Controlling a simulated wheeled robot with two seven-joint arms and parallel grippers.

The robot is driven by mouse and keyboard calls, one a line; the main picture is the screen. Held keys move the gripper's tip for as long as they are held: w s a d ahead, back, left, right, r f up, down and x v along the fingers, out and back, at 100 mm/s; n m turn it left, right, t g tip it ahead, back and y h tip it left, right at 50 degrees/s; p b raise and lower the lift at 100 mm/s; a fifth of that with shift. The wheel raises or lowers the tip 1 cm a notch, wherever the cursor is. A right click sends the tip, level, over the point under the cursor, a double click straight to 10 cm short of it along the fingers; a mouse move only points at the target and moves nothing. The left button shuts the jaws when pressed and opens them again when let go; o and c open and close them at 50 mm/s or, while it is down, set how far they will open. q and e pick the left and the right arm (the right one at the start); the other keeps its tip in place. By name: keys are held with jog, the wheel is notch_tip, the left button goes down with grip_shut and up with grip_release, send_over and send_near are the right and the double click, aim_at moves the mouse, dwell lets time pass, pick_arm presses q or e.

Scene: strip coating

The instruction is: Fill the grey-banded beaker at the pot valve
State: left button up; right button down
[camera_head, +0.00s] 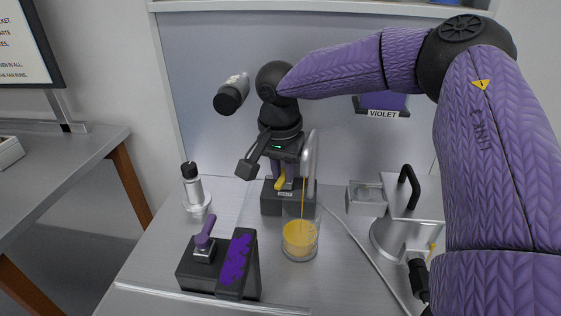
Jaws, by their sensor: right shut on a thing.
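A clear beaker (300,240) stands upright on the bench, with yellow-orange liquid in its lower part. I cannot make out a grey band on it. A thin orange stream falls into it from the curved metal spout (310,155) above. Behind the beaker is a dark block (271,202) with a small white label and a yellow lever (280,179). My right gripper (286,170) points down at this lever and is shut on it, as far as I can see; its fingertips are partly hidden. My left gripper is not in view.
A metal pot (385,238) with a black handle (408,187) stands at right, beside an open metal box (366,198). A black fixture (207,278) with a purple-topped lever is at front left. A small bottle (193,187) stands behind it. A cable crosses the bench.

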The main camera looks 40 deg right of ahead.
jog(key=shift+s+d+r+n+p, duration=0.15)
jog(key=shift+n+p, duration=0.1)
jog(key=shift+n, duration=0.25)
jog(key=shift+s+n+p, duration=0.1)
jog(key=shift+n+p, duration=0.15)
jog(key=shift+n, duration=0.25)
jog(key=c, duration=0.5)
grip_release()
jog(key=shift+c, duration=0.2)
notch_tip(320, 180, up, 3)
jog(key=shift+s+f+p, duration=0.1)
jog(key=shift+p, duration=1.05)
jog(key=shift+f, duration=0.1)
